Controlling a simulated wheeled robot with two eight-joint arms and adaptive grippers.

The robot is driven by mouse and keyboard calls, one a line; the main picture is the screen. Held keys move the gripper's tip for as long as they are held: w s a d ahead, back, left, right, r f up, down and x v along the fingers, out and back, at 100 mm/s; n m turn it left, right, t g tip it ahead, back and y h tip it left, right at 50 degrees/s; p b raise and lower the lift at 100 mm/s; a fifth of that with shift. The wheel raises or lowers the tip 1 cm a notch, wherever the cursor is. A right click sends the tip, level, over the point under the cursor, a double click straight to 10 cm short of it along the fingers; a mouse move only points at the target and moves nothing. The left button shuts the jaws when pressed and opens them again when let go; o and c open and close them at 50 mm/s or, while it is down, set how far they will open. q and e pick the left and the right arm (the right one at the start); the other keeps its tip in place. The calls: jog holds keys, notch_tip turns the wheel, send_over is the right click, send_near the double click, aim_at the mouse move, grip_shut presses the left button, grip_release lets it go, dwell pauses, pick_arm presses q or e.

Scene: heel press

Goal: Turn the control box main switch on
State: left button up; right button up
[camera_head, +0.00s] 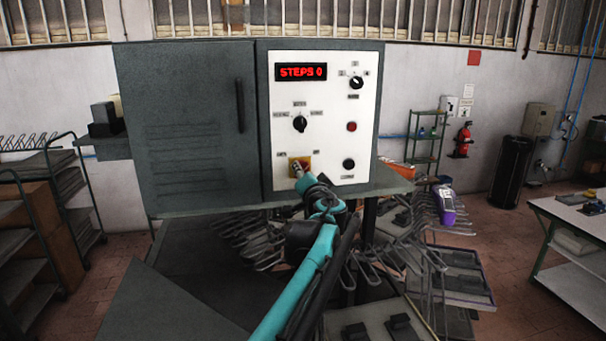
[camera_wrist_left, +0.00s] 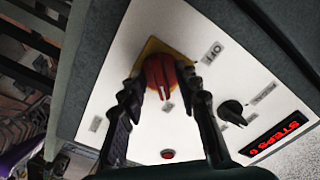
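The control box panel is white, on a dark grey cabinet, in the head view. Its main switch (camera_head: 298,166) is a red knob on a yellow plate at the panel's lower left. In the left wrist view the red knob (camera_wrist_left: 159,76) has a pale line on its handle, and an "OFF" label (camera_wrist_left: 212,52) sits beside the plate. My left gripper (camera_head: 303,173) is in front of the switch, partly covering it. In the left wrist view its fingers (camera_wrist_left: 162,82) are apart, one on each side of the knob; contact cannot be told. My right gripper is not in view.
The red display (camera_head: 301,72) reads "STEPS 0". Black selector knobs (camera_head: 300,123) and (camera_head: 356,82) another black knob, a red button (camera_head: 351,127) and a black button (camera_head: 348,164) share the panel. Wire racks (camera_head: 262,240) lie below the box.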

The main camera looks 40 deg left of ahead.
pick_arm(q)
jog(key=v, duration=1.2)
jog(key=shift+w, duration=0.1)
jog(key=s+d+f+g+h+b, duration=0.1)
jog(key=s+d+f+h, duration=0.6)
jog(key=f, duration=0.5)
jog(key=s+d+f+m+g+h, duration=0.1)
jog(key=s+d+f+g+h, duration=0.1)
jog(key=s+d+f, duration=0.65)
jog(key=s+d+f+g+h+b, duration=0.1)
jog(key=s+d+f+h, duration=0.35)
jog(key=d+f, duration=0.75)
notch_tip(320, 180, down, 31)
jog(key=a+b, duration=0.2)
jog(key=b, duration=2.7)
jog(key=shift+w+a+f, duration=0.2)
jog(key=shift+w+a, duration=0.05)
jog(key=shift+w, duration=0.15)
jog(key=shift+h, duration=0.25)
